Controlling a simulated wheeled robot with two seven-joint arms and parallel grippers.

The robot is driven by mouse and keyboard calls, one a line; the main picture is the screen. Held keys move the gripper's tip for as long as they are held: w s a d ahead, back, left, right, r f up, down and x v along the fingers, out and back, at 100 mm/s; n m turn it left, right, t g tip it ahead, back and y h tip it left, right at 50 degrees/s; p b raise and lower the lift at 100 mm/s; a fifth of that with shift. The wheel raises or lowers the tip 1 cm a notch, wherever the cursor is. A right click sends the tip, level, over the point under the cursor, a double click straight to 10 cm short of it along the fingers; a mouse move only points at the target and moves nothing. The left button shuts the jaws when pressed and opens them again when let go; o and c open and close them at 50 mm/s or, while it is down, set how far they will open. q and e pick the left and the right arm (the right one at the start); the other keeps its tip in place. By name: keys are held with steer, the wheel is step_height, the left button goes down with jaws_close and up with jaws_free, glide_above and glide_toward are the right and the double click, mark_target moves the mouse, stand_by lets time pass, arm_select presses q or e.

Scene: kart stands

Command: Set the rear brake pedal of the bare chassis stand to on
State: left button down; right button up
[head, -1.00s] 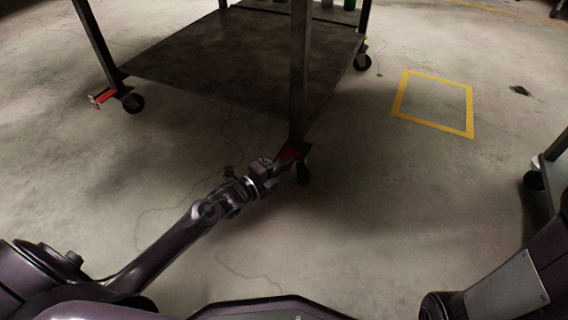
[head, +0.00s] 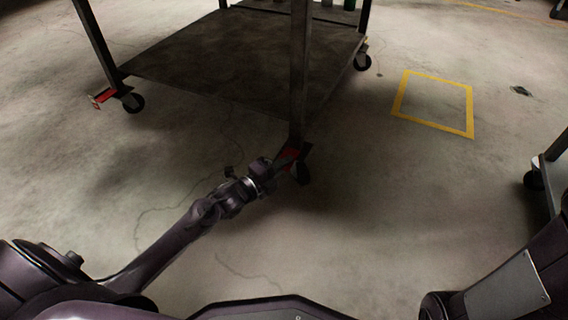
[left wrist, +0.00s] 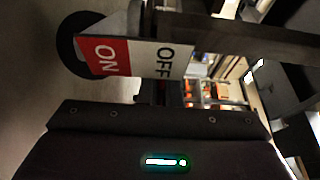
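A dark metal stand (head: 299,70) on casters fills the upper middle of the head view. Its near caster (head: 304,173) carries a brake pedal (head: 291,152) with a red part. In the left wrist view the pedal plate (left wrist: 135,58) shows a red ON half and a white OFF half, beside the caster wheel (left wrist: 68,45). My left gripper (head: 279,168) is low at this caster, with its tip at or just beside the pedal. Contact and finger opening are not clear. Whether the pedal is tilted to on or off is hard to tell. My right gripper is out of view.
Another caster with a red pedal (head: 103,97) stands at the left leg. A further caster (head: 362,62) is at the back right. A yellow floor square (head: 436,126) lies right of the stand. Another stand's caster (head: 534,180) is at the right edge. Floor between is clear.

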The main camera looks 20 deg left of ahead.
arm_select(q)
steer(key=shift+f, duration=0.15)
steer(key=shift+f+m+t+h, duration=0.3)
steer(key=shift+f+t+h, duration=0.1)
steer(key=shift+t, duration=0.2)
steer(key=shift+w+f+m+t+h, duration=0.1)
steer(key=shift+f+m+t+h, duration=0.2)
steer(key=shift+m+t, duration=0.15)
steer(key=c, duration=1.6)
jaws_free()
